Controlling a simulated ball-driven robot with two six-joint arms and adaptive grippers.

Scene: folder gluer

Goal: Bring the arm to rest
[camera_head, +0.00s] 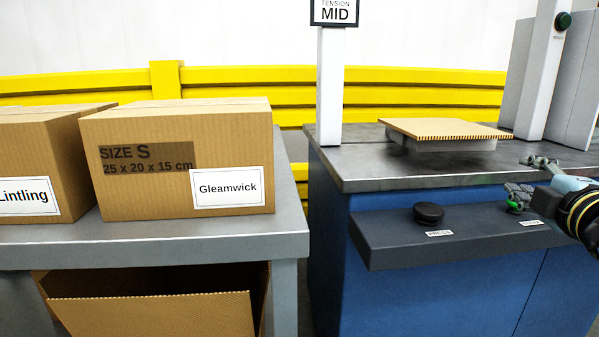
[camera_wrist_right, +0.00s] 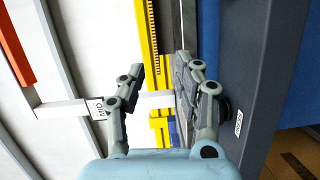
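My right gripper (camera_head: 518,174) is at the right edge of the head view, over the right end of the folder gluer's front control ledge. Its two fingers stand apart with nothing between them. It also shows open and empty in the right wrist view (camera_wrist_right: 160,68). One finger hangs close to a green control (camera_head: 514,206) on the ledge and partly covers it; I cannot tell whether they touch. My left gripper is not in view.
A black knob (camera_head: 428,213) sits on the ledge (camera_head: 385,240). A Gleamwick box (camera_head: 230,135) and a Lintling box (camera_head: 30,150) stand on the left table (camera_head: 150,238). An open carton (camera_head: 160,315) is below.

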